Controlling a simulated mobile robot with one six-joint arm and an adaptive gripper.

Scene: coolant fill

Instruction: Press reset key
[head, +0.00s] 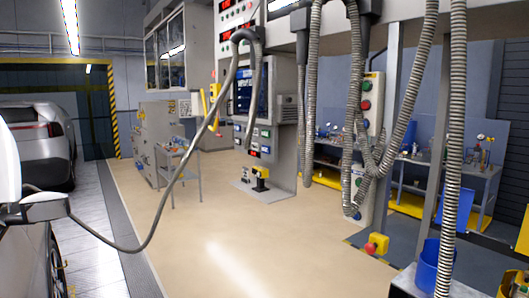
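No key can be read as the reset key; the labels are too small. A control cabinet (285,107) stands in the middle with a dark screen (241,92). Several small coloured buttons or labels (265,132) sit below the screen. A grey button post (373,87) at right of centre carries a red button (366,105) and a green button (365,86). A yellow box with a red button (376,245) is low at right. My gripper is not in view.
Ribbed hoses (455,120) hang across the right side. A dark hose (160,215) runs from the cabinet top to a grey fitting (45,207) by a car at left. A small stand (184,180) is left of centre. Open floor (240,240) fills the middle.

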